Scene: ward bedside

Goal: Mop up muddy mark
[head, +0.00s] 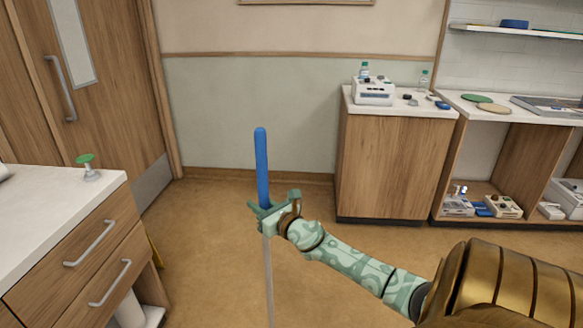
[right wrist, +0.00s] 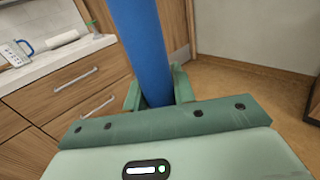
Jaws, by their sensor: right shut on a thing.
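My right gripper (head: 271,213) is shut on the blue upper grip of a mop handle (head: 262,165). The handle stands near upright, and its thin grey shaft runs down out of the bottom of the head view, so its lower end is hidden. In the right wrist view the blue grip (right wrist: 139,45) passes between the green fingers (right wrist: 157,95). No muddy mark shows on the visible floor (head: 215,240). My left gripper is not in view.
A white-topped drawer cabinet (head: 85,250) stands at the left, with a green-topped item (head: 86,160) on it. A wooden cabinet (head: 395,165) with a white device (head: 374,91) stands at the back right, beside open shelves (head: 505,150). The floor between is clear.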

